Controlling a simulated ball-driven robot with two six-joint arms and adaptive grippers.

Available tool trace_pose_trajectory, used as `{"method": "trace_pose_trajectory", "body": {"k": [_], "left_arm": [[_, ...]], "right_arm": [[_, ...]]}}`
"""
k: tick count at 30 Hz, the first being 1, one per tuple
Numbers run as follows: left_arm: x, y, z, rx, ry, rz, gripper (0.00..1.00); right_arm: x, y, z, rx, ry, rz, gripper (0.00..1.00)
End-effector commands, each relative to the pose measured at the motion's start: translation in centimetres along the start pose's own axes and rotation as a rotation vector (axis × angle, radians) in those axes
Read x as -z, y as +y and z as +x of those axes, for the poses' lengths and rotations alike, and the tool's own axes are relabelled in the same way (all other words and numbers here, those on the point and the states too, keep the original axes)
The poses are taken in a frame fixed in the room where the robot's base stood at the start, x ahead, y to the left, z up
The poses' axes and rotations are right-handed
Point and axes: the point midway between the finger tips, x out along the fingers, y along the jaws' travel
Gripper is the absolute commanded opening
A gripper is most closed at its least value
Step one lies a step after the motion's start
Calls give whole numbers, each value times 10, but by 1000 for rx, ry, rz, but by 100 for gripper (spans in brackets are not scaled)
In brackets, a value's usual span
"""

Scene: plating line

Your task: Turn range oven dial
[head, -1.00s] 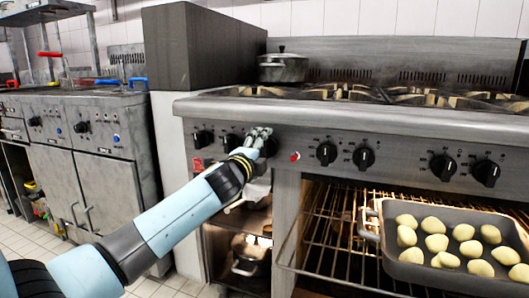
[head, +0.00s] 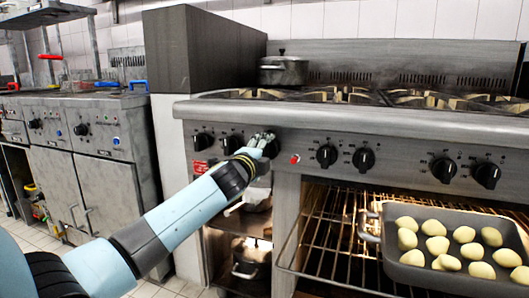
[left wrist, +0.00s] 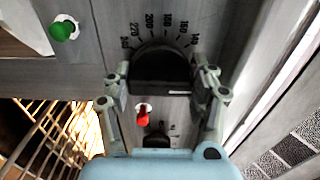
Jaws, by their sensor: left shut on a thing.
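The range oven dial (left wrist: 160,72) is a black knob on the grey control panel, with temperature numbers printed around it. In the left wrist view, my left gripper (left wrist: 162,92) has a finger on each side of the dial and is shut on it. In the head view, my left gripper (head: 266,143) is at the panel, and its fingers partly cover the dial (head: 271,149). I cannot clearly make out the dial's pointer. My right gripper is in neither view.
Other black knobs (head: 326,156) line the panel on both sides. A red indicator (head: 295,159) is just right of the gripper. Below, a tray (head: 382,238) of pale potatoes sits on the oven rack (head: 335,235). A pot (head: 283,71) stands on the range top.

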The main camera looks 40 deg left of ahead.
Motion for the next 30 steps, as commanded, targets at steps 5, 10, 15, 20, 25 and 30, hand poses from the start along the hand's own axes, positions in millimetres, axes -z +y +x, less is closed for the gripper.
{"method": "trace_pose_trajectory", "body": {"k": [5, 10, 15, 20, 25, 30], "left_arm": [[0, 1, 0, -1, -1, -27, 26], [0, 2, 0, -1, -2, -103, 26], [0, 3, 0, -2, -2, -231, 26], [0, 3, 0, -1, -1, -381, 26], [0, 3, 0, -2, -2, -543, 26], [0, 3, 0, -1, -2, -706, 26]], "right_arm": [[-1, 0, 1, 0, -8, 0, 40], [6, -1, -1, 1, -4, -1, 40], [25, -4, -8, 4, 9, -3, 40], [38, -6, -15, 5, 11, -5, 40], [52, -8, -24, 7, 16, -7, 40], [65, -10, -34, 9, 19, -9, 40]]}}
